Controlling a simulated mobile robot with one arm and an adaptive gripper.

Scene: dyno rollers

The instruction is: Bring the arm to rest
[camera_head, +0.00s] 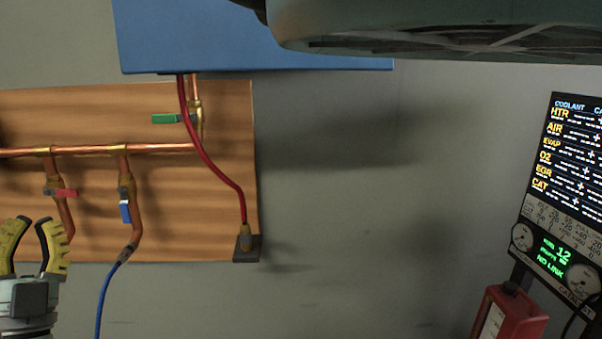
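My gripper (34,246) is at the lower left of the head view, pointing up. It has two yellow and black fingers on a grey body. The fingers are apart at their tips, with nothing seen between them. It appears in front of the lower left part of the wooden board (100,220), below the red-handled valve (61,192). The rest of my arm is out of view below.
Copper pipes (150,149) with green (166,119) and blue (125,211) valve handles, a red hose (213,173) and a blue hose (104,287) are on the board. A blue box (230,40) hangs above. A display panel (570,200) and red container (508,316) stand right.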

